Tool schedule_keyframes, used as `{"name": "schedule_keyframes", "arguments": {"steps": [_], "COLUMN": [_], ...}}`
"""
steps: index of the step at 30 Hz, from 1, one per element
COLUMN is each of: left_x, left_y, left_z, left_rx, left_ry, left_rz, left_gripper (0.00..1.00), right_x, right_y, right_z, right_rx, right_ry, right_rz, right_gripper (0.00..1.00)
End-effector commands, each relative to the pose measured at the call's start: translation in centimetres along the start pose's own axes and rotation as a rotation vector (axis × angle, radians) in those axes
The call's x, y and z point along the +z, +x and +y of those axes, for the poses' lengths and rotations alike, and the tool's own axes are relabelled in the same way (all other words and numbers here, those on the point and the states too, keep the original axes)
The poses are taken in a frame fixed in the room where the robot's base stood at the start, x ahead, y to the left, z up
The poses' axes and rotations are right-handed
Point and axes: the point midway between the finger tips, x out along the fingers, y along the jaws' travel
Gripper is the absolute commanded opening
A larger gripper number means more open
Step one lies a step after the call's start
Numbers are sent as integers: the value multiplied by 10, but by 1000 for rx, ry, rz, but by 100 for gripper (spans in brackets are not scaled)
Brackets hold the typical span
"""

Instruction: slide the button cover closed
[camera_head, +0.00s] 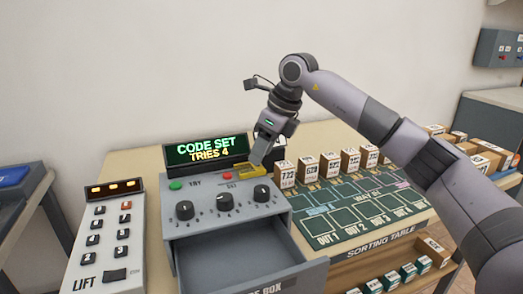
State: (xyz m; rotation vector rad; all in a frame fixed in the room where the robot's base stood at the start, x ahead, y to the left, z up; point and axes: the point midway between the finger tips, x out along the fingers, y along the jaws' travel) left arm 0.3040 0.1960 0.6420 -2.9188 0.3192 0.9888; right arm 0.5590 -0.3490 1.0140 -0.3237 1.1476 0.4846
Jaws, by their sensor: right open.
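The button cover (248,171) is a small yellow piece on the top right of the grey code box (222,206). A red button (226,173) shows just left of it, uncovered. My right gripper (259,161) points down at the cover's far right side, with its fingertips close to or touching it; I cannot tell which. The gripper is open, and its fingers partly hide the cover's back edge. My left gripper is not in view.
A display (206,150) reading "CODE SET TRIES 4" stands behind the box. A green button (176,185) and several black knobs are on the box; its front drawer (240,258) is pulled out. A lift keypad (108,240) is at left, a sorting mat (365,208) with small boxes at right.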

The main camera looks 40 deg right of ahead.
Motion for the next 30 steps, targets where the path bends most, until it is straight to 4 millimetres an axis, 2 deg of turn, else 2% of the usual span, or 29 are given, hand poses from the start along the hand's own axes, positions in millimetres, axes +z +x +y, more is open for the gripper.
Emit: {"name": "schedule_keyframes", "arguments": {"steps": [10, 14, 15, 22, 30], "left_x": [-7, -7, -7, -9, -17], "left_y": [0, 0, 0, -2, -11], "left_z": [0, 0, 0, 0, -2], "left_rx": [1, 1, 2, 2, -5], "left_ry": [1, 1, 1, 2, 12], "left_rz": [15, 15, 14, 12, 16], "left_gripper": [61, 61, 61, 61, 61], "right_x": [0, 0, 0, 5, 33], "right_y": [6, 6, 6, 6, 17], "right_z": [0, 0, 0, 4, 34], "right_rx": [0, 0, 0, 1, 1], "right_ry": [0, 0, 0, -1, -3], "right_rz": [-1, -1, -1, 0, 1], "right_gripper": [46, 3, 0, 0, 0]}}
